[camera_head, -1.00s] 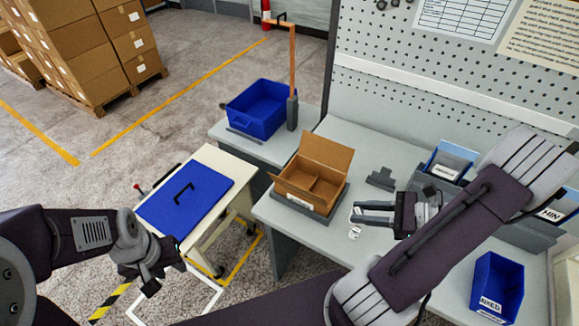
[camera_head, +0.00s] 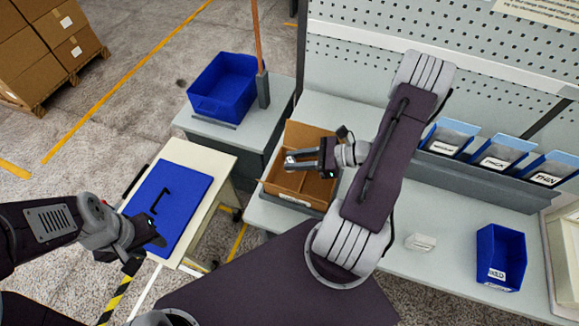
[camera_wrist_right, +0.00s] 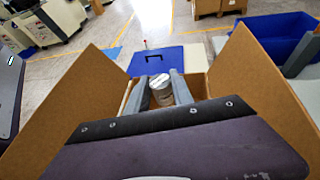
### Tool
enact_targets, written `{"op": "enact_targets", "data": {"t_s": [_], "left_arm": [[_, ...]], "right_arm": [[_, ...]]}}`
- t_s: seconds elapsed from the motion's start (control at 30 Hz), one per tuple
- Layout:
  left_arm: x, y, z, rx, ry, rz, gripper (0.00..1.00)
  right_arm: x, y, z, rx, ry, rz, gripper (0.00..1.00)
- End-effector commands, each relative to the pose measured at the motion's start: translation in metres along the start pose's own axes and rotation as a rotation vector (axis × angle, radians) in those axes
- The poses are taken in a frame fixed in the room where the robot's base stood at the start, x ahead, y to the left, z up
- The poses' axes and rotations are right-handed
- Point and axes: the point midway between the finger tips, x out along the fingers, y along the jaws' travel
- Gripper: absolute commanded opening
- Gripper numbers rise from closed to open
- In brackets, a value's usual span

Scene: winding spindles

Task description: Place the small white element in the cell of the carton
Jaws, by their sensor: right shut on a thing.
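The open brown carton (camera_head: 270,185) stands on a grey base on the bench, with a divider inside and its flaps raised. My right gripper (camera_head: 290,160) is over the carton's left part. It is shut on the small white element (camera_wrist_right: 160,88), a short cylinder with a whitish top between the fingers in the right wrist view. The element is small in the head view (camera_head: 291,154). The gripper and arm hide part of the cells. My left gripper (camera_head: 146,253) is empty beside the blue-topped cart, its fingers apart.
A blue bin (camera_head: 223,86) stands on the side table behind the carton. A white block (camera_head: 420,242) and another blue bin (camera_head: 500,256) are on the bench to the right. Labelled bins (camera_head: 497,150) line the pegboard. The cart (camera_head: 172,205) is at left.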

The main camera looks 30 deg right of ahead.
Motion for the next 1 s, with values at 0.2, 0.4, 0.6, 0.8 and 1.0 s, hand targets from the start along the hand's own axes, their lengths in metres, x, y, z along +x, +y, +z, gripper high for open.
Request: {"op": "enact_targets", "data": {"t_s": [0.2,0.4,0.6,0.8,1.0], "left_arm": [[-0.001,0.000,0.000,0.000,0.000,0.000,0.36],[-0.003,0.000,0.000,0.000,0.000,0.000,0.36],[-0.004,0.000,0.000,0.000,0.000,0.000,0.36],[-0.001,0.000,0.000,0.000,0.000,0.000,0.36],[0.004,0.000,0.001,0.000,0.000,0.000,0.36]], "right_arm": [[0.018,-0.005,-0.003,-0.001,0.001,-0.001,0.00],[0.028,-0.004,-0.029,0.004,-0.001,-0.001,0.00],[0.032,-0.004,-0.041,-0.001,0.001,-0.002,0.00],[0.032,-0.004,-0.043,0.000,0.001,-0.002,0.00],[0.035,-0.004,-0.049,0.000,0.001,-0.002,0.00]]}}
